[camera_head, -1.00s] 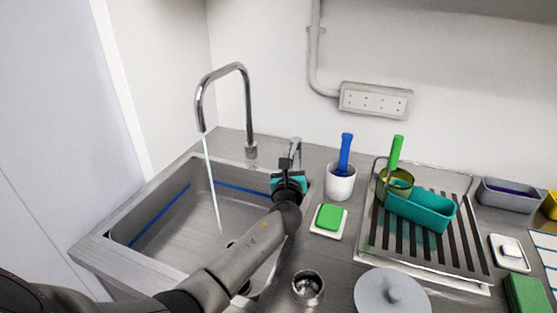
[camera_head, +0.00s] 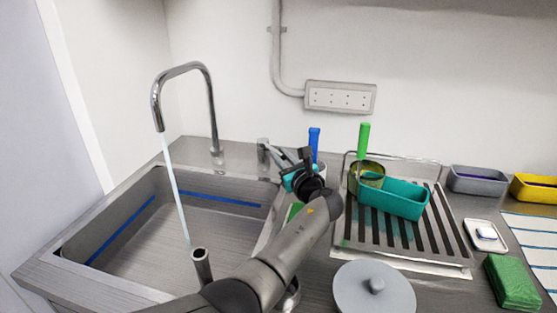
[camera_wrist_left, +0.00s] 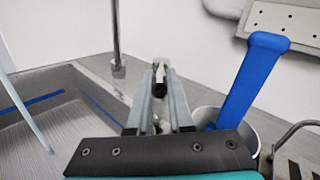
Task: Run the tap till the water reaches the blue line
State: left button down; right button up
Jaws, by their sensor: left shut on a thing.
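The chrome tap (camera_head: 211,110) arches over the steel sink (camera_head: 215,222). A thin stream of water (camera_head: 175,190) runs from its spout. A blue line (camera_head: 222,200) runs along the sink's inner walls, and I cannot make out a water surface against it. A standpipe (camera_head: 202,268) stands upright in the sink. The tap's control post (camera_head: 263,152) stands on the counter right of the spout. My left gripper (camera_head: 278,158) is shut on the tap's lever at this post; its fingers (camera_wrist_left: 160,82) largely hide the lever in the left wrist view. My right gripper is out of view.
A white cup with a blue-handled brush (camera_head: 314,141) stands just behind my left wrist. The drying rack (camera_head: 440,225) holds a teal tub (camera_head: 393,199) and a green-handled pot (camera_head: 363,150). A grey lid (camera_head: 374,290) lies in front. Grey and yellow tubs stand at right.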

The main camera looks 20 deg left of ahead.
pick_arm(q)
jog(key=c, duration=0.8)
grip_release()
jog(key=p+v, duration=0.2)
jog(key=v, duration=1)
jog(key=shift+p, duration=0.35)
